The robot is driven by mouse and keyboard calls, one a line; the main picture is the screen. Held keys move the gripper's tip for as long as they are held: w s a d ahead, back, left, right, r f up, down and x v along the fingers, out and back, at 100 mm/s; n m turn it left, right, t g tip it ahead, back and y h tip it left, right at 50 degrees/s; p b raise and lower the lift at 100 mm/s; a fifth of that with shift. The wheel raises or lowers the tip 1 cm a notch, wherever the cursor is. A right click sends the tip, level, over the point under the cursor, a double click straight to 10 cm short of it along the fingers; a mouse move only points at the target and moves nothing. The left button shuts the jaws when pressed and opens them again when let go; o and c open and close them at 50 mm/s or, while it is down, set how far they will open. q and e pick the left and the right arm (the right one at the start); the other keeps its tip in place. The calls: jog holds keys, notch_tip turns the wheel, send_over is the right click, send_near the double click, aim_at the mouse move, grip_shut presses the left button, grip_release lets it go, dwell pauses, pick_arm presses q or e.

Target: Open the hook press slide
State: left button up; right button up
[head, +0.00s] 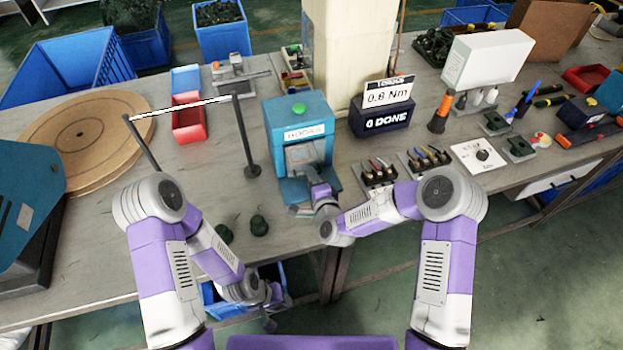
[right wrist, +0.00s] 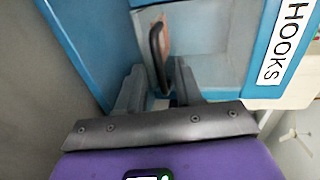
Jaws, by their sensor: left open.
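The hook press (head: 297,112) is a blue box with a green button on top and a HOOKS label on its front. Its grey slide panel (head: 304,153) shows below the label and also fills the opening in the right wrist view (right wrist: 215,45). A dark upright handle (right wrist: 157,50) stands out from that front. My right gripper (right wrist: 158,85) is at the press front, its two fingers apart on either side of the handle, with gaps visible. In the head view its fingertips are hidden by the wrist. My left gripper (head: 272,308) is low, at the table's front edge, open and empty.
Two dark green rounded parts (head: 258,225) lie on the table left of the press. A dark post (head: 246,140) stands close to its left side. Tool holders (head: 378,172) and a 0.8 Nm display (head: 387,92) are to the right. A blue bin (head: 215,298) is below the front edge.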

jog(key=shift+w+a+f, duration=0.1)
jog(key=shift+w, duration=0.25)
grip_shut()
dwell(1.2)
